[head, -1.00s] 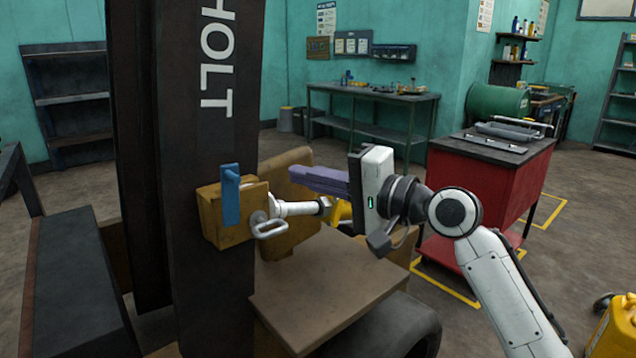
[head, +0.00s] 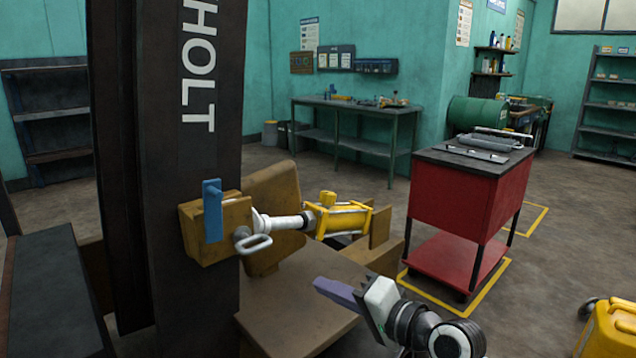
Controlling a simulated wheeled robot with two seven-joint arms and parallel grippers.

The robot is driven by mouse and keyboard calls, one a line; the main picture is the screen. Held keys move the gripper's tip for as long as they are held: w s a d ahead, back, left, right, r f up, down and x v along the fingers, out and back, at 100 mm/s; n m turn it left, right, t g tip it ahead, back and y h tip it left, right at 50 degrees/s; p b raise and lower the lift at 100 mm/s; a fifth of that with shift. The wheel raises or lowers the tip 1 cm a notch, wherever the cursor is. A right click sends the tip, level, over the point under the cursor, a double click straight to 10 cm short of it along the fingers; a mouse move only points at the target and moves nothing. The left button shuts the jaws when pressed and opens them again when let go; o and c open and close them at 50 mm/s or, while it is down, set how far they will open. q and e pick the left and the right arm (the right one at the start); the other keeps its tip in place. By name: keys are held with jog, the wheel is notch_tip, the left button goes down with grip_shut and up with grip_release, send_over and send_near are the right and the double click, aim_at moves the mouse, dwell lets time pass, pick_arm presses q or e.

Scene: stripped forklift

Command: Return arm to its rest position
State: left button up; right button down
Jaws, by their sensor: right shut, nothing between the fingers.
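My right arm comes in from the bottom right, bent low. Its gripper (head: 322,284) has purple fingers that point left, and they are together with nothing between them. It hangs over the right side of the brown flat panel (head: 300,300), apart from the forklift's mast parts. A yellow cylinder (head: 340,219) with a silver rod (head: 284,222) lies behind and above the gripper. The rod meets a brown block (head: 190,232) on the dark mast (head: 205,130). A blue lever (head: 212,210) stands upright on that block, and a metal loop (head: 254,243) hangs beside it. My left gripper is out of view.
A red cart (head: 462,205) with a dark top holding grey metal parts stands at right. A yellow container (head: 610,330) is on the floor at bottom right. A workbench (head: 350,110) stands by the back wall. Open floor lies between the cart and the yellow container.

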jog(key=s+d+f+n+h, duration=0.1)
jog(key=s+d+f+h, duration=0.2)
jog(key=f, duration=0.5)
jog(key=s+d+f, duration=0.2)
jog(key=s+f, duration=0.3)
jog(key=f, duration=0.2)
jog(key=s+d+f+n+h, duration=0.1)
jog(key=s+d+f+h, duration=0.15)
jog(key=s+f, duration=0.4)
jog(key=s+d+f+n+g+h, duration=0.1)
jog(key=s+d+f, duration=0.3)
jog(key=s, duration=0.5)
jog(key=s+d+f+n+g+h, duration=0.2)
jog(key=s+d+f+n, duration=0.1)
jog(key=s+f, duration=0.5)
jog(key=shift+s+d+f+n, duration=0.35)
jog(key=shift+s+f+n, duration=0.05)
jog(key=shift+f+n, duration=0.2)
